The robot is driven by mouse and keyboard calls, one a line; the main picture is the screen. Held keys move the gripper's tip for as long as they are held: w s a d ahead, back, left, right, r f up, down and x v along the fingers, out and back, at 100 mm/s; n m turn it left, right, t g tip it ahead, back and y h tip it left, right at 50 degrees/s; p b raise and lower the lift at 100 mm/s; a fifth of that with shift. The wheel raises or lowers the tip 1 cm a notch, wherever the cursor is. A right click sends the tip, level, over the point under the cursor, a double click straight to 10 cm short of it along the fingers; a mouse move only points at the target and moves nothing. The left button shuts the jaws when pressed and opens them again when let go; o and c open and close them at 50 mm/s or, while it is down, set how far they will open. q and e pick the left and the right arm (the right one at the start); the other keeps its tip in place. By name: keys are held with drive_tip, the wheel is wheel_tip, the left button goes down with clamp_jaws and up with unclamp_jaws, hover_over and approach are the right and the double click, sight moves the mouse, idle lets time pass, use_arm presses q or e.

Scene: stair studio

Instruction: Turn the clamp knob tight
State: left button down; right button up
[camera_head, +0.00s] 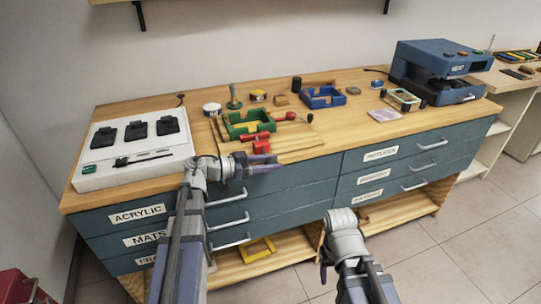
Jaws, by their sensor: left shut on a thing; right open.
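A green clamp frame (246,124) sits on a wooden board on the workbench. Red parts lie at its front, including a red knob (262,146) at the board's front edge. My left gripper (265,160) reaches in from the left and is shut at the red knob, its fingers partly covering the knob's lower side. How far the knob is turned cannot be seen. My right gripper (325,268) is low in front of the drawers, away from the clamp. It is open and mostly hidden by its own wrist.
A white panel with black pads (96,158) stands left on the bench. A blue machine (437,72) stands at the right. Drawer handles (230,222) jut out below.

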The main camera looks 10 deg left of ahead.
use_arm(q)
drive_tip(key=y+p, duration=0.1)
drive_tip(key=p, duration=0.1)
drive_tip(key=g+p, duration=0.1)
drive_tip(key=g+y+p, duration=0.1)
drive_tip(key=p, duration=0.1)
drive_tip(key=shift+s+d+r+y+p, duration=0.25)
drive_tip(key=shift+s+d+y+p, duration=0.05)
drive_tip(key=shift+s+d, duration=0.05)
drive_tip(key=shift+f+g+y+p, duration=0.3)
drive_tip(key=shift+g+y+p, duration=0.45)
drive_tip(key=shift+p, duration=0.3)
drive_tip(key=c, duration=0.8)
unclamp_jaws()
drive_tip(key=shift+c, duration=0.2)
drive_tip(key=shift+o, duration=1)
drive_tip(key=shift+w+a+r+t, duration=0.1)
drive_tip(key=shift+w+t, duration=0.05)
drive_tip(key=shift+t, duration=0.1)
